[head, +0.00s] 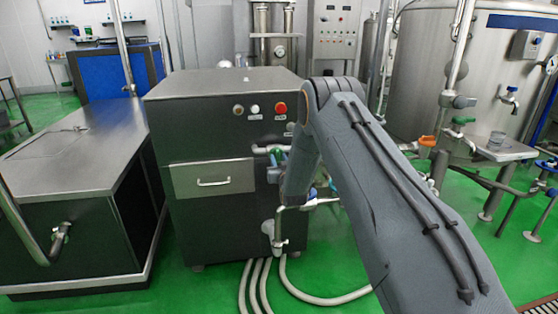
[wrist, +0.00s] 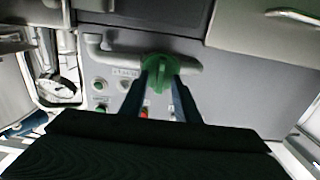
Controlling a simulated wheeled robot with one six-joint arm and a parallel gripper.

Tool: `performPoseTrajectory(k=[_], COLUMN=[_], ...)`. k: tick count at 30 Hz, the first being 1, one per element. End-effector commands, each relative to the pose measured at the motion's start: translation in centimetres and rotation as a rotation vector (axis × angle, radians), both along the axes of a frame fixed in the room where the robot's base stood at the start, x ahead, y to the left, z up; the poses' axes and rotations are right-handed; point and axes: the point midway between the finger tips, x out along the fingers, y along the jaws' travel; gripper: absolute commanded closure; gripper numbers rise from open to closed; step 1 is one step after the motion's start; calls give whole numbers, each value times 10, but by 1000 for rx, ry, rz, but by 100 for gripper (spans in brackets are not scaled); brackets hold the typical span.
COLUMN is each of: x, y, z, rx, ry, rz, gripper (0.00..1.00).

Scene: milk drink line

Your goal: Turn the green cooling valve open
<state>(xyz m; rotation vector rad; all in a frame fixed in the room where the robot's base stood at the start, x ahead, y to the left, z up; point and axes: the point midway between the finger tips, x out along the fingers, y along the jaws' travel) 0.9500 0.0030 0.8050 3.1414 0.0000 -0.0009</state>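The green valve (wrist: 160,66) sits on a grey horizontal pipe in front of the cabinet face in the wrist view. It has a round body and a narrow raised handle bar. My gripper (wrist: 161,77) has its two dark fingers at the valve, one on each side of the handle bar. The fingers look apart, with gaps between them and the bar; whether either touches the valve's rim I cannot tell.
The dark cabinet (head: 222,130) has a drawer (head: 211,179) and a red button (head: 280,107). A low metal-topped unit (head: 75,150) stands left. A steel tank (head: 440,60) and piping with an orange valve (head: 427,141) stand right. Pale hoses (head: 262,285) lie on the green floor.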

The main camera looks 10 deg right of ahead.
Motion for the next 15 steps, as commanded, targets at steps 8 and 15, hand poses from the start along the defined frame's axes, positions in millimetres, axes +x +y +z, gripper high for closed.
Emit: performPoseTrajectory(k=[8,15], x=[0,0], y=[0,0], z=[0,0], rx=[0,-2], ry=[0,-1], rz=[0,0], gripper=[90,100])
